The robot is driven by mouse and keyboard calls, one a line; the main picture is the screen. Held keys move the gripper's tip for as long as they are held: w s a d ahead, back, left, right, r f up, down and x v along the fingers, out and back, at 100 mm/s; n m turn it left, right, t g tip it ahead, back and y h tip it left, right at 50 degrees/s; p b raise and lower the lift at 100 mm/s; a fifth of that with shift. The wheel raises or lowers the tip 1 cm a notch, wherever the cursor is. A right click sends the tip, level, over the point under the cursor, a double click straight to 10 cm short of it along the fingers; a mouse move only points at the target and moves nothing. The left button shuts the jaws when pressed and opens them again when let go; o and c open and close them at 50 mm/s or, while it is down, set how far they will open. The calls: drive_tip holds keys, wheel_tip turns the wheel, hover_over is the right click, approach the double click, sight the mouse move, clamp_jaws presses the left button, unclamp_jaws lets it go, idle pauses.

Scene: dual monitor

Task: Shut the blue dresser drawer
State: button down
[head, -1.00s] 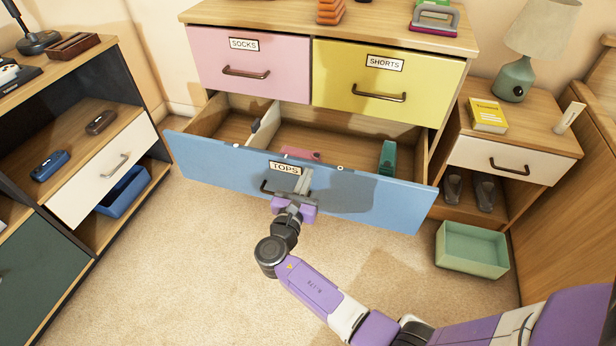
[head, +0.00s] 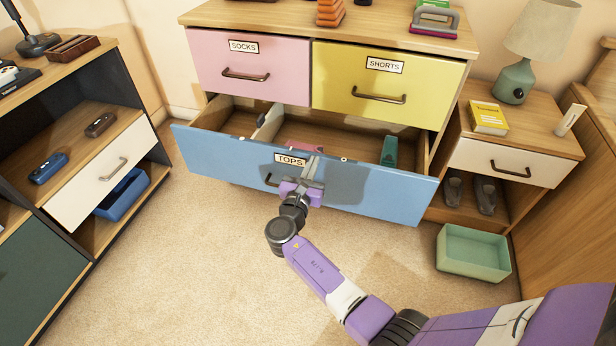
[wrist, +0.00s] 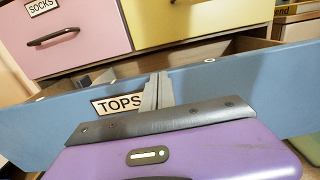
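The blue drawer (head: 385,188), labelled TOPS, is the lower drawer of the wooden dresser and stands partly open. A pink item and a green item (head: 389,151) lie inside it, beside a divider. My gripper (head: 312,170) is at the middle of the blue front, over the right part of its TOPS label and dark handle. In the wrist view, the two grey fingers (wrist: 157,92) are close together against or just before the blue front (wrist: 235,90). Nothing shows between them. The handle is hidden in the wrist view.
The pink SOCKS drawer (head: 249,88) and yellow SHORTS drawer (head: 350,105) above are shut. A shelf unit with an open white drawer (head: 95,180) stands left. A nightstand (head: 550,142) and green bin (head: 474,255) stand right. The carpet in front is clear.

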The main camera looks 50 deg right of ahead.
sight(317, 154)
drive_tip(key=b+x, duration=0.8)
drive_tip(key=x, duration=1.3)
drive_tip(key=shift+d, duration=0.25)
drive_tip(key=shift+d+r, duration=0.1)
drive_tip(key=shift+d, duration=0.05)
drive_tip(key=p+v, duration=0.6)
drive_tip(key=v, duration=0.8)
drive_tip(key=shift+a, duration=0.45)
